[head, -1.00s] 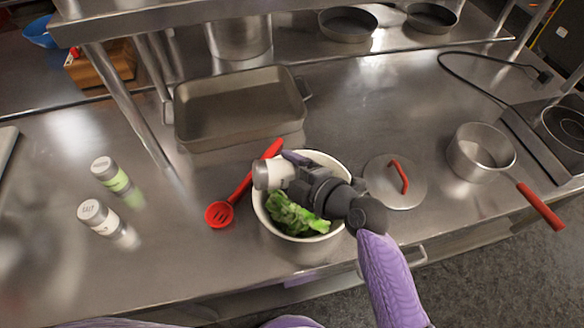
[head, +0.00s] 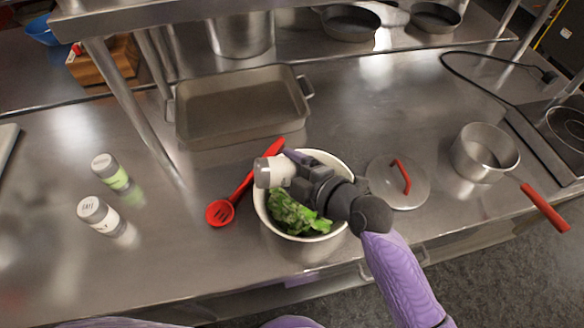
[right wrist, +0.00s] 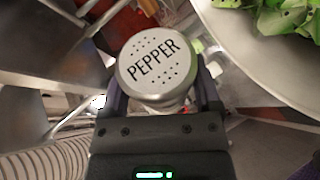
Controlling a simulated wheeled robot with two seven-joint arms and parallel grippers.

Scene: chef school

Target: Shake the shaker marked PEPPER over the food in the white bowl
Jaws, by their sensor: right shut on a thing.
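The white bowl (head: 263,212) stands near the counter's front edge with green leafy food (head: 290,214) in it. My right gripper (head: 291,172) is above the bowl and shut on the pepper shaker (head: 268,172). The shaker lies tilted on its side, its end pointing left over the bowl's left rim. In the right wrist view, the shaker's grey perforated cap (right wrist: 153,64) reads PEPPER and sits between the two fingers. The leafy food also shows at the top right there. My left gripper is not in view.
Two other shakers, one with a green label (head: 110,172) and one white (head: 98,214), stand at the left. A red slotted spoon (head: 221,211) lies left of the bowl. A lid (head: 410,190), a saucepan (head: 482,150) and a baking pan (head: 235,108) are around it.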

